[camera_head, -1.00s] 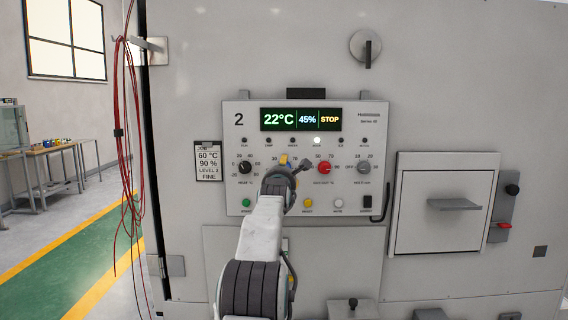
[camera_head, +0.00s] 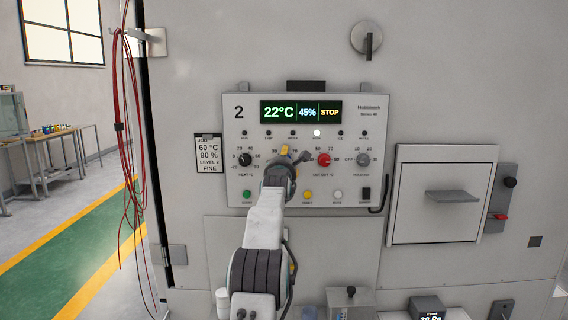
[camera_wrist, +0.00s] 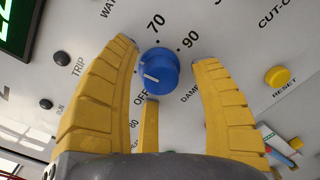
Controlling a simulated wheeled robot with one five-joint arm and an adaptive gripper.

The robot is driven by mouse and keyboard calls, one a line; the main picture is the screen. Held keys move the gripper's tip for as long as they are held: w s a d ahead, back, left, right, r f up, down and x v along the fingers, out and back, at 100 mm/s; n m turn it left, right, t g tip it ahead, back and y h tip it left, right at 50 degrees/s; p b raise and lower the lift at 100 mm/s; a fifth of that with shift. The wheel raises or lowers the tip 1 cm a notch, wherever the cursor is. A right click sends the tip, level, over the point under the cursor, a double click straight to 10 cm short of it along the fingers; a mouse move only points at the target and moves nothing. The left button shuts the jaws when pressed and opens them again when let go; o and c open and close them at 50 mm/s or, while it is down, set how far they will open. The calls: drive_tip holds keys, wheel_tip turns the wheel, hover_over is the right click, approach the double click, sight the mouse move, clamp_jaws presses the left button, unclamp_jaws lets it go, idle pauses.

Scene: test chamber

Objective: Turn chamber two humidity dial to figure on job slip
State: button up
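The blue dial (camera_wrist: 158,71) shows in the wrist view, with a white pointer line on its lower left, towards OFF. Marks 70 and 90 are printed above and right of it; "DAMP" is partly hidden. My gripper (camera_wrist: 165,65) is open, its yellow fingers on either side of the dial with gaps visible; a third yellow finger is below. In the head view my gripper (camera_head: 290,152) hides most of this dial on the chamber panel (camera_head: 232,184). The job slip (camera_head: 208,154) reads 60 °C, 90 %, a LEVEL line and FINE. The display (camera_head: 301,112) reads 22°C, 45%, STOP.
A black dial (camera_head: 245,160) is left of my gripper; a red dial (camera_head: 324,160) and a grey dial (camera_head: 363,160) are right. A yellow button (camera_wrist: 277,75) lies beyond the right finger. A hatch with a handle (camera_head: 452,196) is right of the panel. Red cables (camera_head: 121,126) hang at left.

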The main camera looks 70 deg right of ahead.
clamp_jaws()
idle(0.3)
drive_tip(key=shift+a, duration=0.1)
drive_tip(key=shift+r+m+p, duration=0.15)
drive_tip(key=shift+m+p, duration=0.15)
drive_tip(key=shift+m, duration=0.1)
drive_tip(key=shift+m+p, duration=0.3)
drive_tip(key=shift+m, duration=0.9)
drive_tip(key=shift+c, duration=0.8)
unclamp_jaws()
drive_tip(key=shift+w, duration=0.15)
drive_tip(key=shift+o, duration=1)
